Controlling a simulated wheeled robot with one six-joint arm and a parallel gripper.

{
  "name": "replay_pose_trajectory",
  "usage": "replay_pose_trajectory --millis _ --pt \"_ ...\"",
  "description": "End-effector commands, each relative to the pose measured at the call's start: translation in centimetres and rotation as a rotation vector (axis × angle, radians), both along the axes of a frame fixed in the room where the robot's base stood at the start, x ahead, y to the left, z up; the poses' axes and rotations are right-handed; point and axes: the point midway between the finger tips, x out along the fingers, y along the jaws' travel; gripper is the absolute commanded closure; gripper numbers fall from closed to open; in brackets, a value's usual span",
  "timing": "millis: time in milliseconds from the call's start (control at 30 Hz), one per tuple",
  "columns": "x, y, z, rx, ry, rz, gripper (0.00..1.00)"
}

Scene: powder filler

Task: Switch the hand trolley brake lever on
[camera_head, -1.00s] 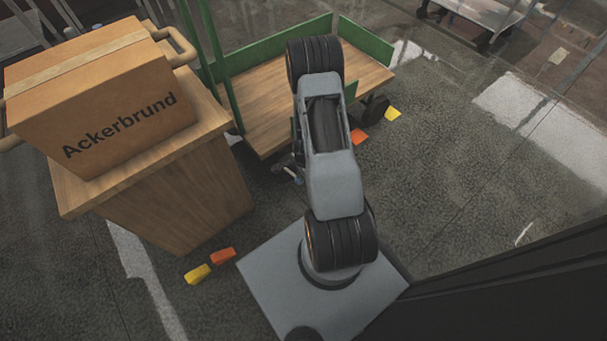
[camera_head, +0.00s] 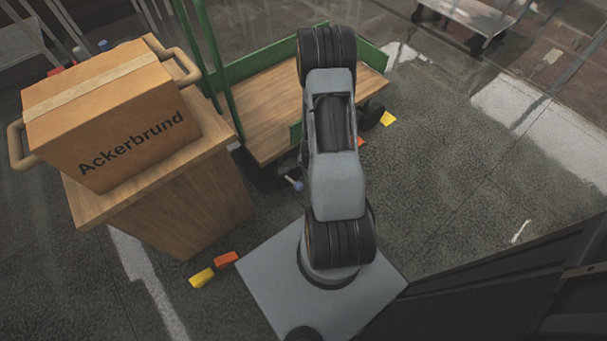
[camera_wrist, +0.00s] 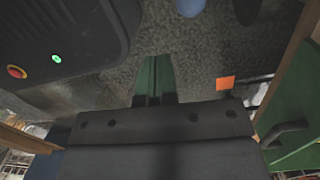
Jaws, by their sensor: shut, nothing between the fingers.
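The hand trolley (camera_head: 262,125) has a wooden deck and green side boards, and stands behind my arm in the head view. A lever with a blue knob (camera_head: 297,185) sticks out low under the trolley's near edge, which I take for the brake lever. A rounded blue shape at the top edge of the wrist view looks like the same knob (camera_wrist: 190,7). My gripper (camera_wrist: 154,78) shows in the wrist view as green fingers close together, shut and empty, apart from the blue knob. In the head view my arm hides the gripper.
A wooden cabinet (camera_head: 205,205) carrying a carton (camera_head: 115,115) stands left of the trolley. Yellow (camera_head: 202,278) and orange (camera_head: 226,260) blocks lie on the floor before it. An orange marker (camera_wrist: 226,83) lies right of my gripper. The floor right of my arm is open.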

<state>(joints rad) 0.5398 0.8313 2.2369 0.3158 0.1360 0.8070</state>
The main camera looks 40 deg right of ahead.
Motion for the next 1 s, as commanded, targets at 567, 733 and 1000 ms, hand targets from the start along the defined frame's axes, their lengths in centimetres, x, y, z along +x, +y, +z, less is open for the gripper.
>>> replay_pose_trajectory --millis 567,733,1000 --pt "-3.3 -0.5 3.0 -0.001 -0.002 0.001 1.00" --pt "-3.3 -0.5 3.0 -0.001 -0.002 0.001 1.00" --pt "-3.3 -0.5 3.0 -0.001 -0.002 0.001 1.00"
